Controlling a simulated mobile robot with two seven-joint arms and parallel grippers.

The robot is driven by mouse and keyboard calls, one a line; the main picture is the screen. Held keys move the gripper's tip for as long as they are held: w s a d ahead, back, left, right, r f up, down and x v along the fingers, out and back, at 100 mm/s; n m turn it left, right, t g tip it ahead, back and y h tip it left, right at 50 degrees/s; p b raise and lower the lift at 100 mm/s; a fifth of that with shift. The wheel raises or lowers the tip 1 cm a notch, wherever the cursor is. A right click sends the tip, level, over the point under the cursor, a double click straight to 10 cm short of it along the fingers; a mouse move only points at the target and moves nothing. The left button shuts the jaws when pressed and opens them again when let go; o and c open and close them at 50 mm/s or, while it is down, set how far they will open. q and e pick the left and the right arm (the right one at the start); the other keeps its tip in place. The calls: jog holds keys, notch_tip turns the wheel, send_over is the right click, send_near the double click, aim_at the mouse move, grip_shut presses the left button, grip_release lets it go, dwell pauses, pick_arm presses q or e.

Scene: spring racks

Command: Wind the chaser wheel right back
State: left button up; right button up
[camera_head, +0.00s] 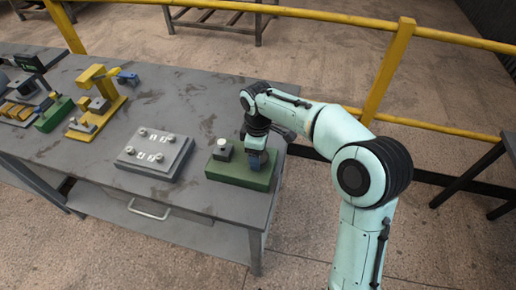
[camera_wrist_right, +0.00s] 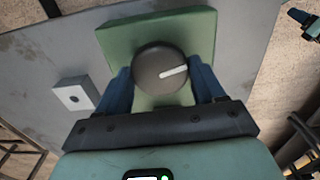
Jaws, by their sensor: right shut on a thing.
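The chaser wheel (camera_wrist_right: 160,69) is a dark round knob with a white line on its top, seen from above in the right wrist view. It sits over a green block (camera_wrist_right: 199,31). The white line points to the right and slightly up. In the head view the green block (camera_head: 230,173) lies at the right end of the grey table, and my gripper hides the wheel. My right gripper (camera_wrist_right: 165,84) is shut on the wheel, with one blue finger on each side. In the head view this gripper (camera_head: 257,158) points down at the block.
A grey plate with several knobs (camera_head: 155,153) lies to the left. A yellow stand (camera_head: 99,104) is further left on the table (camera_head: 190,97). A yellow rail (camera_head: 335,26) runs behind.

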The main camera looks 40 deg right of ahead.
jog(key=n+p, duration=0.1)
jog(key=n, duration=0.2)
jog(key=shift+r+n+p, duration=0.15)
jog(key=shift+n+p, duration=0.15)
jog(key=shift+p, duration=0.05)
jog(key=n+p, duration=0.1)
jog(key=n, duration=0.2)
jog(key=shift+n, duration=0.3)
jog(key=n+p, duration=0.1)
jog(key=n, duration=0.2)
jog(key=shift+n+p, duration=0.3)
jog(key=shift+p, duration=0.05)
pick_arm(q)
jog(key=w+r, duration=0.3)
jog(key=r, duration=0.3)
jog(key=shift+w+r+p, duration=0.2)
jog(key=shift+r+p, duration=0.1)
jog(key=shift+p, duration=0.15)
pick_arm(e)
jog(key=shift+n, duration=1.4)
jog(key=o, duration=1)
jog(key=shift+o, duration=0.2)
